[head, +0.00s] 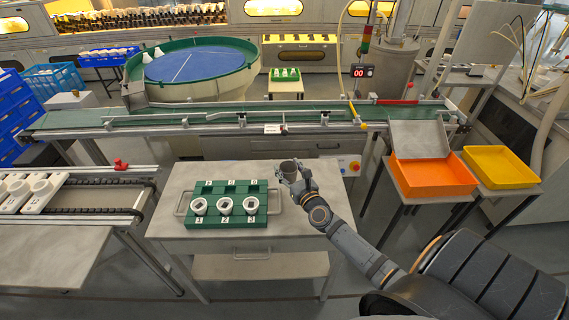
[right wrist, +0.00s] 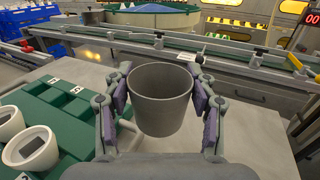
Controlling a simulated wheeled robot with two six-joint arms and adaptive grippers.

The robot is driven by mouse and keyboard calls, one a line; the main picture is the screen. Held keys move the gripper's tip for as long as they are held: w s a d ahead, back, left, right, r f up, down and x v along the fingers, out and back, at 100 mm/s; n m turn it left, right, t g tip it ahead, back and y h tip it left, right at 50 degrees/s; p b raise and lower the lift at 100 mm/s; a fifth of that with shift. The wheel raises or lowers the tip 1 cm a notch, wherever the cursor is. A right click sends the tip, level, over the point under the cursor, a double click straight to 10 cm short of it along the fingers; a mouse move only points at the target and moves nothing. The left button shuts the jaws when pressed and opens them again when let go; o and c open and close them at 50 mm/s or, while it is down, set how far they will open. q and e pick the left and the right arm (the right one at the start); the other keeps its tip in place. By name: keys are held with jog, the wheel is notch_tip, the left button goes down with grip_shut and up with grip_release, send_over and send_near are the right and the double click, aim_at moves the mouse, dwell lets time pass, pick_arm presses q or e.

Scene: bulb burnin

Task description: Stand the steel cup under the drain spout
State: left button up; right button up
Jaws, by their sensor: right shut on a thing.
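The steel cup (head: 288,171) is a plain grey, open-topped cup above the right back part of the grey table. My right gripper (head: 295,177) is shut on it. In the right wrist view the cup (right wrist: 160,98) is upright and looks empty, with a purple-padded finger pressed on each side. I cannot tell whether its base touches the table. I cannot pick out the drain spout with certainty; a small fitting (head: 284,125) hangs at the conveyor's front edge, just beyond the cup. My left gripper is not in view.
A green tray (head: 262,221) with several numbered slots and white cups stands left of the cup on the grey table (head: 180,233). The green conveyor (head: 200,126) runs behind. Orange (head: 432,178) and yellow (head: 500,167) trays stand at right. The table's right front is clear.

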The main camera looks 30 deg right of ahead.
jog(key=s+a+r, duration=0.2)
jog(key=s+r, duration=0.3)
jog(key=s, duration=0.5)
jog(key=shift+a+p, duration=0.15)
jog(key=shift+p, duration=0.3)
